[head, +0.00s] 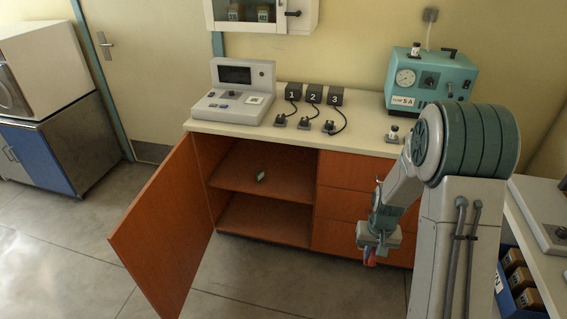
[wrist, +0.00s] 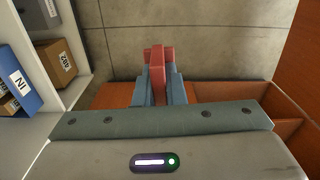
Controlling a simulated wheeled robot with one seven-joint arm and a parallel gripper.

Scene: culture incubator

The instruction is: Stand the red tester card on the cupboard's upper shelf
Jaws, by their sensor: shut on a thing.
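My gripper (head: 369,250) is shut on the red tester card (head: 370,258), in front of the drawers and right of the open cupboard. In the wrist view the card (wrist: 157,66) stands out between the two blue-grey fingers of my gripper (wrist: 158,88). Its lower part is hidden between the fingers. The cupboard (head: 205,180) is open. Its upper shelf (head: 235,178) carries one small green item (head: 261,176) near the middle, with bare shelf on both sides.
The cupboard door (head: 165,230) swings out to the left over the floor. Orange drawers (head: 345,205) are right of the opening. The counter (head: 300,132) above holds a console (head: 238,92), numbered black boxes and a teal machine (head: 430,80). Boxes in a blue bin (head: 507,290) stand at right.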

